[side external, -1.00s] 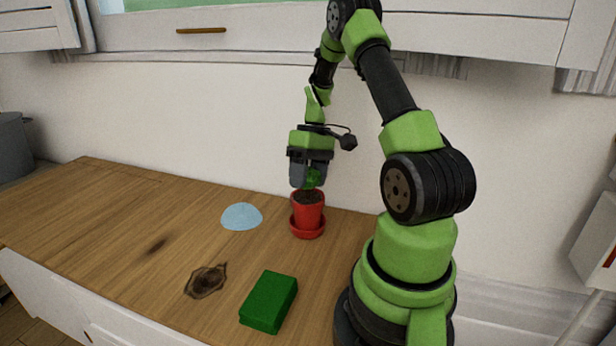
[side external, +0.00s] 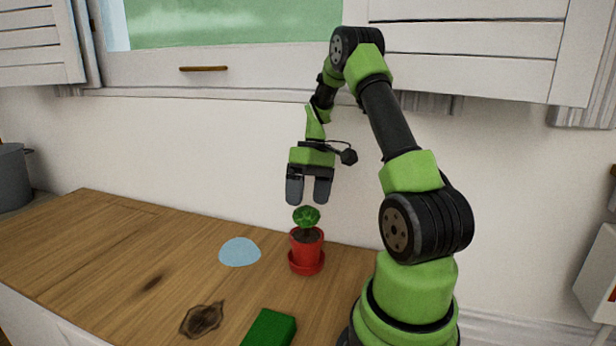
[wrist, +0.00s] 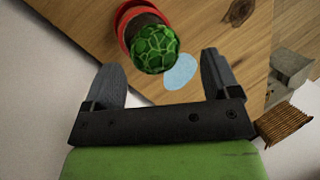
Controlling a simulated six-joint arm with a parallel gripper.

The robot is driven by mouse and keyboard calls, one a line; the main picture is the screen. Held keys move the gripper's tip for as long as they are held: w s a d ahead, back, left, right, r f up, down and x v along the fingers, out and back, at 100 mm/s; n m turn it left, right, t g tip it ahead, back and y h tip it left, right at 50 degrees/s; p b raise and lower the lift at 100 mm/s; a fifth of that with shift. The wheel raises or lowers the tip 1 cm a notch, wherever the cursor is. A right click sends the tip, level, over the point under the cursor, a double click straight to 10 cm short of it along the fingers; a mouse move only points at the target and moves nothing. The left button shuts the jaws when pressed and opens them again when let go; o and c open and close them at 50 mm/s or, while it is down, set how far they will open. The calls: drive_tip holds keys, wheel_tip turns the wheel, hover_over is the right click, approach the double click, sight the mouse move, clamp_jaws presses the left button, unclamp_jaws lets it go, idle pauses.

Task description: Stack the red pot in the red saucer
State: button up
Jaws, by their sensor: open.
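The red pot (side external: 307,248) holds a round green plant and stands upright in the red saucer (side external: 307,268) on the wooden counter. In the wrist view the pot (wrist: 128,17) and its plant show at the top, between and beyond the fingers; the saucer (wrist: 121,30) shows as a red rim beside the pot. My gripper (side external: 308,200) is open and empty, just above the plant and apart from it. Its two fingers also show wide apart in the wrist view (wrist: 165,78).
A light blue dome or disc (side external: 239,252) lies left of the pot. The white wall is close behind the pot. The counter's left part is clear.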

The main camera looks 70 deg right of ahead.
wheel_tip(320, 180, up, 6)
drive_tip(key=shift+f, duration=0.15)
drive_tip(key=shift+w+a+r, duration=0.1)
drive_tip(key=shift+a+r, duration=0.1)
drive_tip(key=shift+r, duration=0.1)
drive_tip(key=a+r+t+h, duration=0.1)
drive_tip(key=a+r+h, duration=0.1)
drive_tip(key=a+r, duration=0.35)
drive_tip(key=a+r+t+h, duration=0.1)
drive_tip(key=a+r+t, duration=0.15)
drive_tip(key=a, duration=0.65)
drive_tip(key=s+a+r+t, duration=0.1)
drive_tip(key=s+a+t, duration=0.2)
drive_tip(key=s+a, duration=0.3)
drive_tip(key=a, duration=0.4)
drive_tip(key=shift+s+r+t+y, duration=0.35)
drive_tip(key=shift+s+r+y, duration=0.05)
